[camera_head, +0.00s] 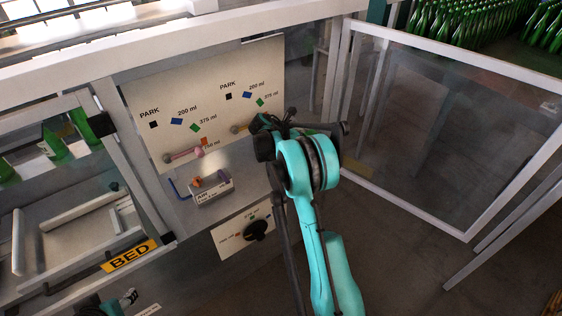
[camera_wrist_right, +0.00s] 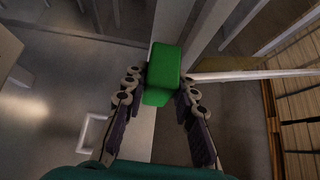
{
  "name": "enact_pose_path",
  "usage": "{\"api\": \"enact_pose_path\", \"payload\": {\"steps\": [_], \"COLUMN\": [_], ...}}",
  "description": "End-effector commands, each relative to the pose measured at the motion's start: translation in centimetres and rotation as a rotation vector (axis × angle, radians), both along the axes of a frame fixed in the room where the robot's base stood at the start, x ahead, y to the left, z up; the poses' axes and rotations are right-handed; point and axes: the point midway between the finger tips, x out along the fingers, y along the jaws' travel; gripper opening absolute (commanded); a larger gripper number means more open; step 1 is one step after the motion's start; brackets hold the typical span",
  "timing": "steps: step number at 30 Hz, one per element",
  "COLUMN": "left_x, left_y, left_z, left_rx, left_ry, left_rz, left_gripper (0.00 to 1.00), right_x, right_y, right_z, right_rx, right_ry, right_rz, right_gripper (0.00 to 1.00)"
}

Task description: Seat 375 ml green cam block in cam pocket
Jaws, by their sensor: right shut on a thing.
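In the right wrist view a green block (camera_wrist_right: 161,72) is held between the fingers of my right gripper (camera_wrist_right: 160,84). It sits clear of any surface I can make out. In the head view my right gripper (camera_head: 272,136) is in front of the right side of the marked panel (camera_head: 222,80); the block is hidden there. I cannot identify the cam pocket for sure. My left gripper (camera_head: 128,298) is small at the bottom left, its opening unclear.
A labelled holder (camera_head: 212,191) with orange and purple blocks stands on the shelf below the panel. A pink lever (camera_head: 183,154) is above it. A black knob (camera_head: 257,229) is below the shelf. A framed clear door (camera_head: 430,120) stands open at right.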

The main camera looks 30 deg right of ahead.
Motion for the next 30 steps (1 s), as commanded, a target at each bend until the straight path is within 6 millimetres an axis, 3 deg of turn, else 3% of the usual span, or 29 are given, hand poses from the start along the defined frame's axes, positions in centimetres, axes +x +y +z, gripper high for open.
{"api": "enact_pose_path", "payload": {"steps": [4, 15, 23, 30], "left_x": [0.0, 0.0, 0.0, 0.0], "left_y": [0.0, 0.0, 0.0, 0.0], "left_z": [-0.8, -3.2, -3.8, -5.3], "left_rx": [0.000, 0.000, 0.000, 0.000], "left_ry": [0.000, 0.000, 0.000, 0.000], "left_rz": [0.000, 0.000, 0.000, 0.000], "left_gripper": [0.48, 0.48, 0.48, 0.48], "right_x": [1.7, 7.3, 8.2, 8.2], "right_y": [1.1, 6.9, 7.9, 7.9], "right_z": [-1.3, -6.2, -7.4, -10.8], "right_rx": [-0.013, -0.011, -0.010, -0.010], "right_ry": [-0.001, -0.002, -0.002, -0.003], "right_rz": [0.022, 0.017, 0.014, 0.015], "right_gripper": [0.00, 0.00, 0.00, 0.00]}}
